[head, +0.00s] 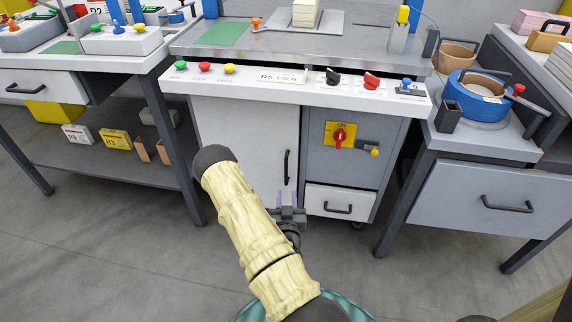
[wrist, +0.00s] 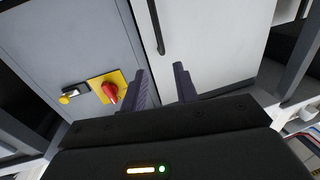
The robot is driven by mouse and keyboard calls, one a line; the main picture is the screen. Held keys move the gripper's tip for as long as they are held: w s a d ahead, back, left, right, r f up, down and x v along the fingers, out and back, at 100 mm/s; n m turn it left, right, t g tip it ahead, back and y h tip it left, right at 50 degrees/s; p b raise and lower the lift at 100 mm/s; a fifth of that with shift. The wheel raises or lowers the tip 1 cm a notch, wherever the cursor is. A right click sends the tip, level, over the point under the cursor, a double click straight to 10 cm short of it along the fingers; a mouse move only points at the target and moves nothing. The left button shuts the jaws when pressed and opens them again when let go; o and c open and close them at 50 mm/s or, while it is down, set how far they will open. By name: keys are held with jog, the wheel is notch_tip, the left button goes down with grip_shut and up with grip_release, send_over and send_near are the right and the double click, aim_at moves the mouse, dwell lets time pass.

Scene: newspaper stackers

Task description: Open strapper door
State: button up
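The strapper's white door (head: 240,140) is on the left of the cabinet front and looks shut. Its black upright bar handle (head: 287,167) is near the door's right edge. In the wrist view, the door (wrist: 215,40) is on the right, and the handle (wrist: 156,28) runs down from the top edge. My gripper (head: 288,197) is in front of the cabinet, just below the handle in the head view. In the wrist view, the two dark fingers of my gripper (wrist: 162,76) are apart with nothing between them. The handle's end shows above the gap. My arm hides the door's lower part.
Right of the door are a red rotary switch (head: 340,136) on a yellow plate, a yellow knob (head: 375,152) and a small drawer (head: 340,203). Tables flank the cabinet; the right one has a grey drawer (head: 490,198). Grey floor lies open in front.

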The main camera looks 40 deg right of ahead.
aim_at(286, 165)
jog(key=b+x, duration=0.2)
jog(key=x, duration=1.3)
jog(key=shift+d+r+b, duration=0.1)
jog(key=shift+d+b, duration=0.05)
jog(key=shift+b, duration=0.2)
jog(key=shift+c, duration=0.2)
grip_shut()
